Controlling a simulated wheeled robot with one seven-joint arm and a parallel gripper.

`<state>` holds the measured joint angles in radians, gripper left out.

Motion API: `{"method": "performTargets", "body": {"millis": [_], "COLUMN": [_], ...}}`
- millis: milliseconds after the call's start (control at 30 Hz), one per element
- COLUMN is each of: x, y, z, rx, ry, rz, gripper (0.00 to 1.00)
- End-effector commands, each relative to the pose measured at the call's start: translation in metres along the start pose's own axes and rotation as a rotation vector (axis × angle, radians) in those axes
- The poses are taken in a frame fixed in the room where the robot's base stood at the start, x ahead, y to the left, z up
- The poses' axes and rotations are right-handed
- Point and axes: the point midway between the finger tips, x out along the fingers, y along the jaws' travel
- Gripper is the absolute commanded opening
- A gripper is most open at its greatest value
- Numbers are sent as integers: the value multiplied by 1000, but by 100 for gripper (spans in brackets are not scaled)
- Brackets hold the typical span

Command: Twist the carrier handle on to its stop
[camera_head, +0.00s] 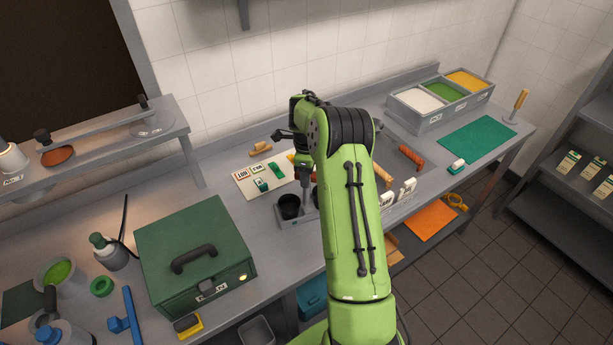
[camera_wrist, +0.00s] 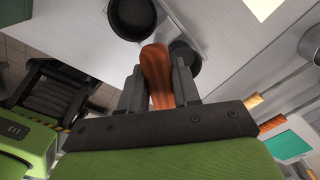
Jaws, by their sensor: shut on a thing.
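The carrier handle (camera_wrist: 156,72) is a reddish-brown wooden bar in the wrist view. My gripper (camera_wrist: 159,88) is shut on it, with one dark finger on each side. The carrier (camera_head: 292,223) is a low grey tray in the head view, holding two black cups. One cup (camera_head: 289,207) shows clearly there; the other is partly hidden by my arm. Both cups also show in the wrist view, one (camera_wrist: 131,16) at upper left of the handle and one (camera_wrist: 186,62) at its right. How far the handle is turned, and its stop, cannot be seen.
A green box (camera_head: 195,255) stands on the counter left of the carrier. A board with small labelled pieces (camera_head: 246,184) lies behind it. A grey container with three fillings (camera_head: 440,100) stands at the back right. A shelf (camera_head: 100,140) runs along the left.

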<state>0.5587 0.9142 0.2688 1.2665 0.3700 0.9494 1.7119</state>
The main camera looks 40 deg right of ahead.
Motion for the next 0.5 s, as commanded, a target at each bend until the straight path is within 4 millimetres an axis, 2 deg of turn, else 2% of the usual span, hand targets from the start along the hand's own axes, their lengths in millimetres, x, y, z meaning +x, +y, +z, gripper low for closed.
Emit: {"method": "performTargets", "body": {"millis": [133,333,367,500], "x": [2,0,0,0], "y": [-1,-1,-1,-1], "z": [0,-1,-1,0], "rx": [119,135,134,132], "ry": [-2,-1,-1,-1], "rz": [-5,-4,-4,-4], "gripper": [0,0,33,55]}}
